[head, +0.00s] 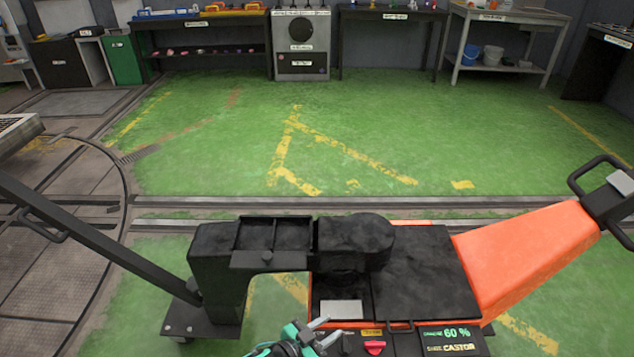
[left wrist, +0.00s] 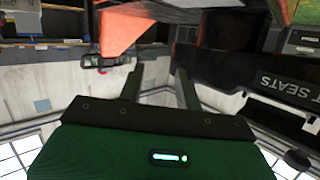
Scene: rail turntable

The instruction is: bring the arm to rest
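My left gripper (head: 328,332) is low in the middle of the head view, in front of the near side of a black and orange machine (head: 420,265). Its two grey fingers are spread apart with nothing between them. In the left wrist view, the fingers of my left gripper (left wrist: 160,88) also stand apart and empty. A red knob (head: 374,347) on the machine's near face is just right of the fingertips. My right gripper does not show in either view.
An orange arm with a black handle (head: 600,190) rises at the right. A black bar (head: 90,235) slants in from the left. Rails (head: 400,202) cross the green floor (head: 230,150), which is clear beyond them. Workbenches (head: 210,30) and a grey cabinet (head: 301,45) line the back wall.

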